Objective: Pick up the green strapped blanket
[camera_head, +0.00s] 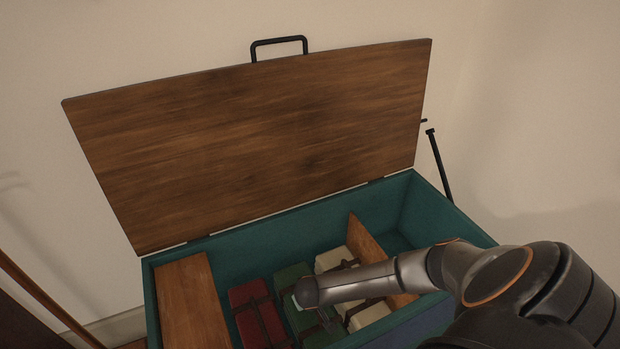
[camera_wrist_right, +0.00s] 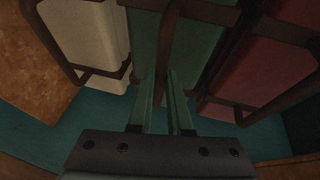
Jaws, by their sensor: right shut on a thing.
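The green strapped blanket (camera_head: 292,274) lies in the open chest, between a red and a cream one. In the right wrist view the green blanket (camera_wrist_right: 203,38) has a brown strap (camera_wrist_right: 165,42) running along its middle. My right gripper (camera_head: 326,318) reaches down into the chest over the green blanket. In the wrist view its two fingers (camera_wrist_right: 160,80) are shut on the strap of the green blanket, one finger on each side. The gripper hides part of the blanket in the head view. My left gripper is not in view.
The teal chest (camera_head: 290,235) has its wooden lid (camera_head: 255,140) raised. A red strapped blanket (camera_head: 250,310) lies left of the green one, cream ones (camera_head: 335,260) right. A wooden panel (camera_head: 190,305) covers the left end, and an upright divider (camera_head: 367,240) stands right of the cream blankets.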

